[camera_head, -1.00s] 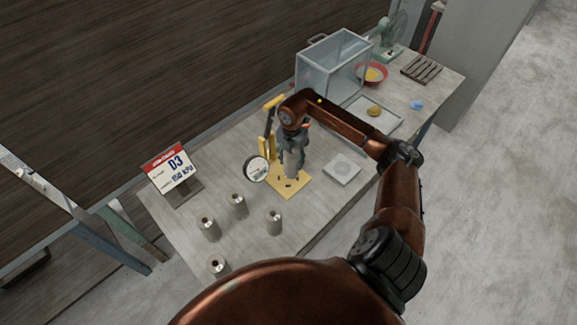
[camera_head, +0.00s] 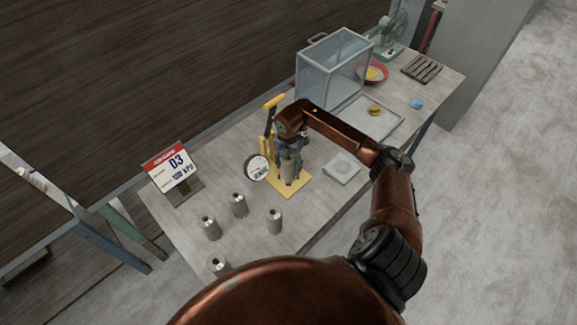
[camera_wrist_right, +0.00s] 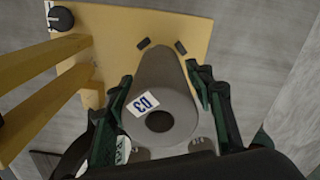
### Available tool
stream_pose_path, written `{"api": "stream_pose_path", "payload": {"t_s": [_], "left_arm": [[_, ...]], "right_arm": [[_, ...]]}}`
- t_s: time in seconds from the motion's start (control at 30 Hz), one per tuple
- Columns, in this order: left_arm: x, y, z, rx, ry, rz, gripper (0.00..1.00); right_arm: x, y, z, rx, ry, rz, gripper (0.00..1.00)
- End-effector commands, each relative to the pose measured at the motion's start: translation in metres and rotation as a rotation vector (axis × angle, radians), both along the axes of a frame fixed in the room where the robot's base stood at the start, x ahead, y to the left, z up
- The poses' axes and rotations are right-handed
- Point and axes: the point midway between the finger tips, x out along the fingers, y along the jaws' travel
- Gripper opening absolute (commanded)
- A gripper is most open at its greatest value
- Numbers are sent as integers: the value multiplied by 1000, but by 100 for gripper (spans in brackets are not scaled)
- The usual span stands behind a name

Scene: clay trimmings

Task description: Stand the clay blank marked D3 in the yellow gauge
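The clay blank marked D3 (camera_wrist_right: 165,90) is a grey cylinder with a blue D3 label and a dark hole in its near end. It also shows in the head view (camera_head: 290,172), upright over the base plate of the yellow gauge (camera_head: 290,190). My right gripper (camera_wrist_right: 160,88) has its green fingers on both sides of the blank, seemingly touching it. The blank's far end is by two small dark pegs on the yellow plate (camera_wrist_right: 120,28); I cannot tell whether it rests there. The gauge has a yellow upright and a round dial (camera_head: 256,168). My left gripper is not in view.
Several grey blanks (camera_head: 274,221) stand at the table's near left. A D3 sign (camera_head: 173,168) stands behind them. A grey square plate (camera_head: 342,168) lies right of the gauge. A clear box (camera_head: 333,68), a tray (camera_head: 383,128) and a red bowl (camera_head: 384,72) are farther back.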

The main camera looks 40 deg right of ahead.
Motion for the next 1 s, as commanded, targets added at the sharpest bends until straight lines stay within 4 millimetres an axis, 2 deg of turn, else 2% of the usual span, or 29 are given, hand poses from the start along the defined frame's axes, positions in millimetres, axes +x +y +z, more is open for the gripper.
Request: {"api": "stream_pose_path", "payload": {"t_s": [0.13,0.47,0.57,0.8,1.0], "left_arm": [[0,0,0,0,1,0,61],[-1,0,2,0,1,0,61],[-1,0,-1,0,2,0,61],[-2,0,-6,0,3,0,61],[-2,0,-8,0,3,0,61]], "right_arm": [[0,0,0,0,0,0,60],[0,0,5,0,-1,0,60],[1,-1,16,-2,-3,0,60],[1,-1,56,-2,-3,1,60],[1,0,75,0,-1,0,60]]}}
